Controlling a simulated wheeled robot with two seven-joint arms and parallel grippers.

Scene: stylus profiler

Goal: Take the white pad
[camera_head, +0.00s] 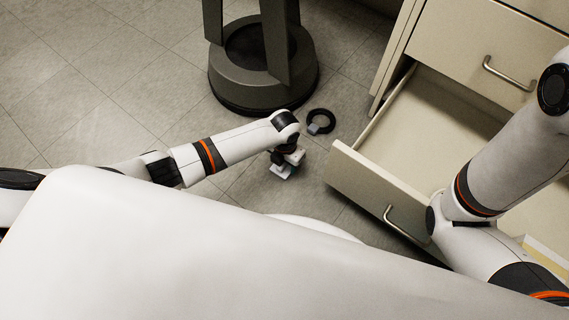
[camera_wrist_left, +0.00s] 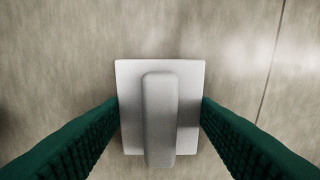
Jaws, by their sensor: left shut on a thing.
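The white pad (camera_wrist_left: 190,80) is a pale square plate with a rounded grey-white raised grip along its middle, seen from above in the left wrist view. My left gripper (camera_wrist_left: 160,112) has its two green ribbed fingers at opposite sides of the pad and is shut on it. In the head view, my left gripper (camera_head: 284,164) points down over the floor, and part of the white pad (camera_head: 281,171) shows below it. I cannot tell whether the pad touches the floor. My right arm is at the right, but its gripper is out of view.
A black ring (camera_head: 313,114) with a small pale part lies on the tiled floor. A dark round-based stand (camera_head: 225,90) is behind it. To the right, a beige cabinet (camera_head: 450,45) has an open drawer (camera_head: 372,190), close to my right arm. The floor at left is clear.

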